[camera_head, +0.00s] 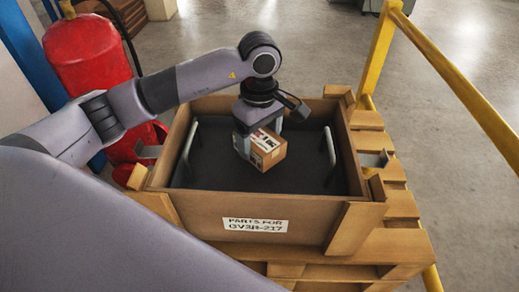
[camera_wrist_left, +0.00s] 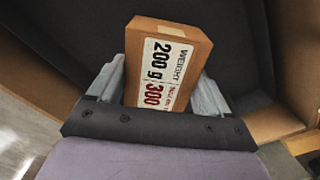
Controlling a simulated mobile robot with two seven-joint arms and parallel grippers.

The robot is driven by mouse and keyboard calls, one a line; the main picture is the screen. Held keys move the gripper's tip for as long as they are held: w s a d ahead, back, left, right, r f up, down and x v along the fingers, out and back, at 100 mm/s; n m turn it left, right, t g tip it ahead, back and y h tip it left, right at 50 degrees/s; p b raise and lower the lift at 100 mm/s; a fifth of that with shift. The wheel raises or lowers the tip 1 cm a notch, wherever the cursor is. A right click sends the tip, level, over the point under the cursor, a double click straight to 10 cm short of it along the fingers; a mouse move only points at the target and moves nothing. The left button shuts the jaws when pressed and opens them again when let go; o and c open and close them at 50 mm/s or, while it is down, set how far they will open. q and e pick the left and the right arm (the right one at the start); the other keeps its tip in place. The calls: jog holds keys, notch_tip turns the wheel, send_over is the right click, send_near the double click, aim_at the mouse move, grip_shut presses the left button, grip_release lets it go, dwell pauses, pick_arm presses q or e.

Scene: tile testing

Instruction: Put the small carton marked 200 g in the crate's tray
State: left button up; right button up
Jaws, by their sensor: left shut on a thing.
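The small carton (camera_head: 267,152) is a brown box with a white label. In the left wrist view the carton (camera_wrist_left: 165,60) shows its label reading WEIGHT and 200 g. My left gripper (camera_head: 246,148) is shut on it, with one finger on each side, and it also shows in the left wrist view (camera_wrist_left: 160,95). The carton is tilted and within the crate's walls, over the dark tray (camera_head: 225,172). I cannot tell whether its underside touches the tray. The wooden crate (camera_head: 195,205) carries a label reading PARTS FOR GV3R-217. My right gripper is not in view.
Two upright grey handles stand inside the crate, the right one (camera_head: 330,147) beside the carton. The crate sits on wooden pallets (camera_head: 400,240). A red fire extinguisher (camera_head: 85,55) stands at the left, and a yellow rail (camera_head: 460,85) runs along the right.

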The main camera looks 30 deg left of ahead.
aim_at(260, 137)
pick_arm(q)
jog(key=shift+f, duration=2.05)
jog(key=shift+f, duration=0.25)
jog(key=o, duration=1.1)
jog(key=shift+r, duration=0.1)
jog(key=shift+r, duration=0.25)
notch_tip(260, 137, up, 12)
jog(key=shift+f+b, duration=0.1)
jog(key=shift+b, duration=0.25)
